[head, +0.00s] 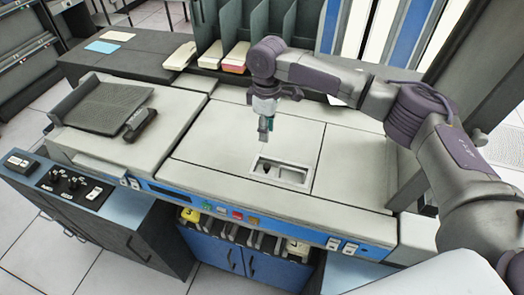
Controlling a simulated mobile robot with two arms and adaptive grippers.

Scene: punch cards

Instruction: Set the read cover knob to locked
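The card machine has a pale grey top cover (235,139) with a white-framed recess (283,173) near its front edge. A small dark shape (267,168) shows inside the recess at its left. It may be the read cover knob, but it is too small to tell its setting. My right gripper (264,136) points down above the cover, a little behind and left of the recess, apart from it. Its fingers look narrow from here, and I cannot tell whether they are open or shut. Nothing shows held in it. My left gripper is not in view.
A blue strip with coloured buttons (221,210) runs along the machine's front. A dark ribbed tray (101,107) with a black block (140,124) lies at left. A switch panel (73,184) stands at front left. Card stacks (237,57) sit behind. The cover around the recess is clear.

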